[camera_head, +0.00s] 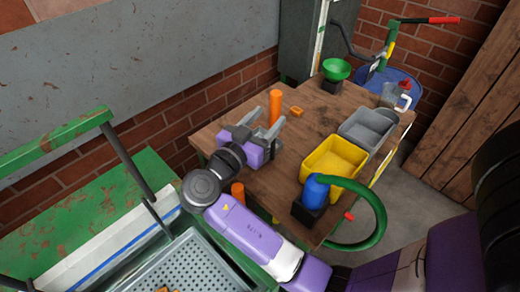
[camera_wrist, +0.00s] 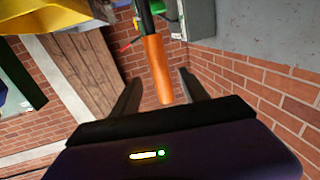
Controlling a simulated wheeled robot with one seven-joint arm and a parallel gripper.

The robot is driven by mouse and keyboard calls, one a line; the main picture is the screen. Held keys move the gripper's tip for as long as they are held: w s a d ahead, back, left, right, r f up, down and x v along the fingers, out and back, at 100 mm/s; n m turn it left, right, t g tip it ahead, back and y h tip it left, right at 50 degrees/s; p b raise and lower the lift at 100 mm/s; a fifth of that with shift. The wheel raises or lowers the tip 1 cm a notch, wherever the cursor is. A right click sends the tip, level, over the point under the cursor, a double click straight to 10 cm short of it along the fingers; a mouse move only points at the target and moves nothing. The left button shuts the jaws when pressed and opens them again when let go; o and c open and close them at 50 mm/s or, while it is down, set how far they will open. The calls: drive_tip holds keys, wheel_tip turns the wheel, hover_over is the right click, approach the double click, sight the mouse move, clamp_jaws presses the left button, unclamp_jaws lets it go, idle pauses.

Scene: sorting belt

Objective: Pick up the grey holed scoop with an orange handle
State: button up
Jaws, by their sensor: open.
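An orange handle (camera_head: 275,107) stands upright at the far left part of the wooden table in the head view. In the wrist view the orange handle (camera_wrist: 157,72) lies between the fingers, with a dark shaft at its upper end. I cannot make out the holed scoop head. My gripper (camera_head: 263,121) is open, with its two grey fingers toward the handle. In the wrist view my gripper (camera_wrist: 160,95) shows a gap on both sides of the handle. I cannot tell how deep the handle is between the fingers.
A second orange cylinder (camera_head: 238,191) is near my arm. An orange ring (camera_head: 297,111) lies on the table (camera_head: 305,125).

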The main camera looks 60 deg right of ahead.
drive_tip(key=d+p, duration=0.3)
drive_tip(key=d, duration=0.4)
drive_tip(key=shift+s+d+r, duration=0.15)
drive_tip(key=shift+d+r, duration=0.25)
clamp_jaws()
